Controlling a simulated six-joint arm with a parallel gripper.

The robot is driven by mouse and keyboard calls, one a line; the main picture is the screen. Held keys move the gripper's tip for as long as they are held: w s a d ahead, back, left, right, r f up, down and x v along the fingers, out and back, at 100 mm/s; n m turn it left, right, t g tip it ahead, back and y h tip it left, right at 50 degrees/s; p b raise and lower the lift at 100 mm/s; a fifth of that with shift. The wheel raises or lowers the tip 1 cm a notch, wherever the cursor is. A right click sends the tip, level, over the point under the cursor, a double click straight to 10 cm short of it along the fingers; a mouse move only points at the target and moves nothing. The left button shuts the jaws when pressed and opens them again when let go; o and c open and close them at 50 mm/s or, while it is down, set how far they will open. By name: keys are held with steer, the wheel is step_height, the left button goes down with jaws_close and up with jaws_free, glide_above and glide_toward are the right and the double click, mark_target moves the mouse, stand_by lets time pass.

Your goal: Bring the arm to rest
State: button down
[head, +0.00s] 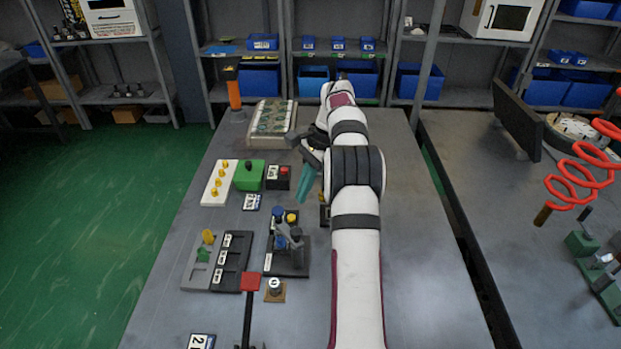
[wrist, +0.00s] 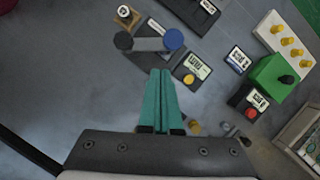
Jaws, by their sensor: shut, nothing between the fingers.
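My gripper (head: 303,194) has teal fingers and hangs above the middle of the grey table, pointing down and toward the near side. In the wrist view its two fingers (wrist: 161,75) lie together with nothing between them. Below and ahead of them is a valve block with blue and dark round knobs (head: 286,236), which also shows in the wrist view (wrist: 173,39). A yellow button on a labelled box (wrist: 189,79) is just right of the fingertips there. My white arm hides part of the table's right side. I cannot tell any contact with the blocks.
A green block (head: 249,175), a red-button box (head: 279,178) and a white strip with yellow pegs (head: 219,183) stand left of my gripper. A dark slotted tray (head: 232,262) and red-ended bar (head: 250,282) lie nearer. An orange post (head: 234,95) stands far left.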

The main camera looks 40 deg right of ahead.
steer(key=v, duration=0.5)
steer(key=s+a+r+n+g+h, duration=0.1)
steer(key=s+a+r+n, duration=0.2)
steer(key=a, duration=0.7)
steer(key=s+a+r+n, duration=0.2)
steer(key=a+r+n, duration=0.25)
steer(key=a, duration=0.55)
steer(key=s+a+f+n, duration=0.3)
steer(key=s+a, duration=0.4)
steer(key=s, duration=0.4)
steer(key=s+a+f+n+h, duration=0.1)
steer(key=s+a+f+n, duration=0.3)
steer(key=s+a, duration=0.3)
steer(key=s, duration=0.4)
steer(key=shift+a+f+h, duration=0.2)
steer(key=shift+a+h, duration=0.1)
